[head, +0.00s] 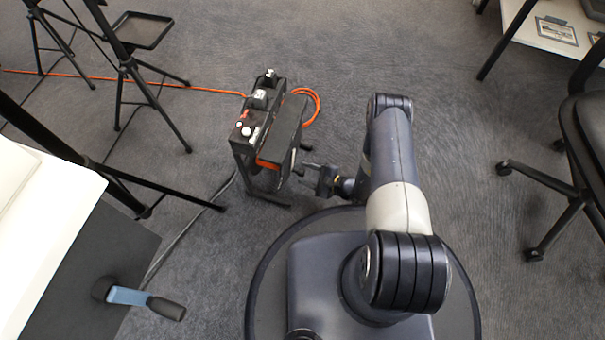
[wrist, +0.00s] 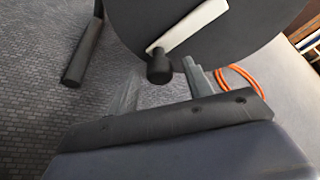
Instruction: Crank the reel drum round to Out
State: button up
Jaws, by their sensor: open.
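The cable reel (head: 270,128) stands on the carpet left of my arm in the head view, with a black housing and orange cable. In the wrist view its dark round drum (wrist: 205,50) fills the upper part. A pale crank arm (wrist: 192,25) runs across the drum's face to a short black knob (wrist: 160,70). My gripper (head: 312,178) is beside the reel's lower right side. In the wrist view its two fingers are apart, with the knob showing just beyond the gap between them. I cannot tell whether they touch it. No Out mark is legible.
Orange cable (head: 312,97) loops behind the reel and runs left across the floor. Black tripod stands (head: 128,70) are at the upper left. A grey box with a blue-armed crank (head: 130,296) is at the lower left. A wheeled chair (head: 575,150) stands right; carpet between is clear.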

jog(key=shift+x, duration=1.05)
jog(key=shift+c, duration=0.3)
grip_shut()
